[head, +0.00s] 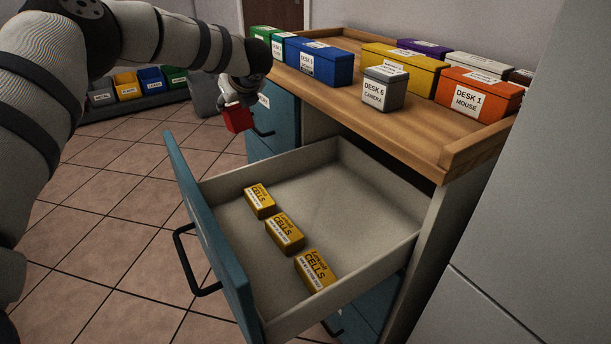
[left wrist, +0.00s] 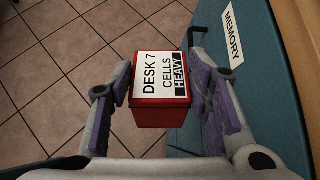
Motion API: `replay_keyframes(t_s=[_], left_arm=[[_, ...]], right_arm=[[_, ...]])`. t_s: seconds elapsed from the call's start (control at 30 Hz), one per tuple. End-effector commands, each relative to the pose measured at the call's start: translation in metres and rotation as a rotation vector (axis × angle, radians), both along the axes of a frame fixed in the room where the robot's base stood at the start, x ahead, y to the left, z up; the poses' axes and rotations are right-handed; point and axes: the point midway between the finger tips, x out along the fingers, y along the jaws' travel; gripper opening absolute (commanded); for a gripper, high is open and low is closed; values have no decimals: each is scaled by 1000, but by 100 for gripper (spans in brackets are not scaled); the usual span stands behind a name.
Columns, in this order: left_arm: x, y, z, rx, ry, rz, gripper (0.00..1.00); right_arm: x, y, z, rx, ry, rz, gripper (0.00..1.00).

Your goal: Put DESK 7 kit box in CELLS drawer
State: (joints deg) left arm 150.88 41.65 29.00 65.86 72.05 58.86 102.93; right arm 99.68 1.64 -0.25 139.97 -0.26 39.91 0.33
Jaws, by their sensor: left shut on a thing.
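The red DESK 7 kit box (left wrist: 160,115), with a white label reading DESK 7, CELLS, HEAVY, is between the purple finger pads of my left gripper (left wrist: 163,100). In the head view the red box (head: 238,118) hangs from my left gripper (head: 238,98), beyond the open drawer and in front of the teal cabinet. The gripper is shut on it. The open drawer (head: 375,172) has a teal front and pale inside. In it lie several yellow boxes (head: 284,232) marked CELLS, in a row near the front. My right gripper is not in view.
The wooden desk top (head: 420,120) has a raised rim and holds several boxes, including grey DESK 6 (head: 384,88) and orange DESK 1 (head: 478,95). A MEMORY label (left wrist: 232,35) marks a closed teal drawer. Coloured bins (head: 127,85) stand back left. The drawer's rear is clear.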

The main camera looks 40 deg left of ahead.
Motion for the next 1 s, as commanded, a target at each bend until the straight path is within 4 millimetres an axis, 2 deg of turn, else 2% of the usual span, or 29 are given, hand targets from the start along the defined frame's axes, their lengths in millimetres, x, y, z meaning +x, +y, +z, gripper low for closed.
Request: replay_keyframes(t_s=[0.1, 0.53, 0.8, 1.0], left_arm=[[1, -33, 2, 3, 0, -8, 8], [-2, -143, 1, 7, 0, -6, 8], [-3, -161, -61, 6, 4, -3, 8], [-3, -170, -89, 6, 1, -2, 8]], right_arm=[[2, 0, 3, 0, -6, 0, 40], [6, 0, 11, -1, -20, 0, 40], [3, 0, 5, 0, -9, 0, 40], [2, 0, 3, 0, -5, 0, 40]])
